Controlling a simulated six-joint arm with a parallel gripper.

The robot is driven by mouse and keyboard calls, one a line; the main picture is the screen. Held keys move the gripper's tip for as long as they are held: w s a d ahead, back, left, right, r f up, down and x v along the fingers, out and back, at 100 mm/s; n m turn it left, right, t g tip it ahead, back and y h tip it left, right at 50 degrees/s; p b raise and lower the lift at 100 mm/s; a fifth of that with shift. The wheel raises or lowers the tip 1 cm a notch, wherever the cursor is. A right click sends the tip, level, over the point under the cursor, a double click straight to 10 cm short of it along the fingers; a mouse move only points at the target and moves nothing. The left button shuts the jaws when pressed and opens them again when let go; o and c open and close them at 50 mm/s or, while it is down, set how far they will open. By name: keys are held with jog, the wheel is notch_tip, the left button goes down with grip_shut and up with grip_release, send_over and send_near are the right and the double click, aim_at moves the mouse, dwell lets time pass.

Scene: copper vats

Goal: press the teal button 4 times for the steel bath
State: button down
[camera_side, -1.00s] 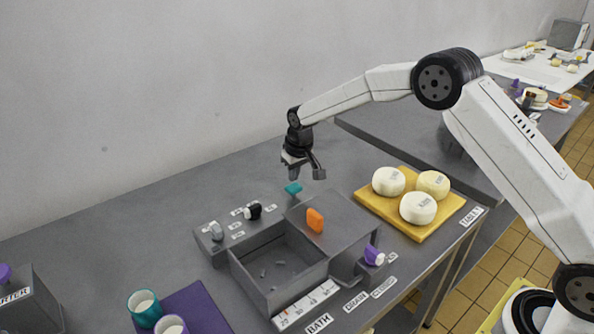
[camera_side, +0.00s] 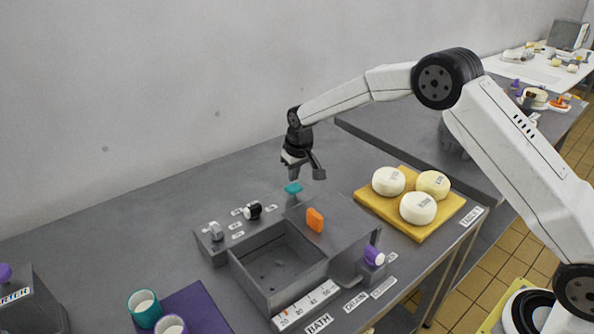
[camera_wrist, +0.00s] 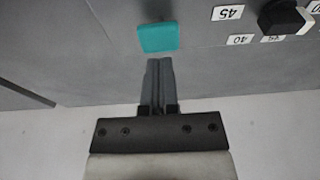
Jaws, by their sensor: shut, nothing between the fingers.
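The teal button (camera_side: 293,188) sits at the back of the steel bath's panel, beside the labelled black knob. It also shows in the wrist view (camera_wrist: 158,37), just beyond my fingertips. My gripper (camera_side: 295,176) is shut and empty, pointing down just above the button; I cannot tell whether it touches. In the wrist view the closed fingers (camera_wrist: 160,66) lie together below the button. The steel bath (camera_side: 262,290) is an open grey basin with a few small dark specks inside.
A black knob (camera_side: 253,210) and a grey knob (camera_side: 215,231) stand left of the button. An orange piece (camera_side: 315,219) and a purple knob (camera_side: 374,256) are on the bath's right side. White cheeses lie on a yellow board (camera_side: 426,234). Cups stand front left on a purple mat (camera_side: 205,300).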

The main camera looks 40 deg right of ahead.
aim_at(294, 187)
jog(key=shift+f, duration=1.9)
jog(key=shift+r, duration=1.9)
jog(key=shift+f, duration=1.75)
jog(key=shift+r, duration=1.7)
jog(key=shift+f, duration=0.75)
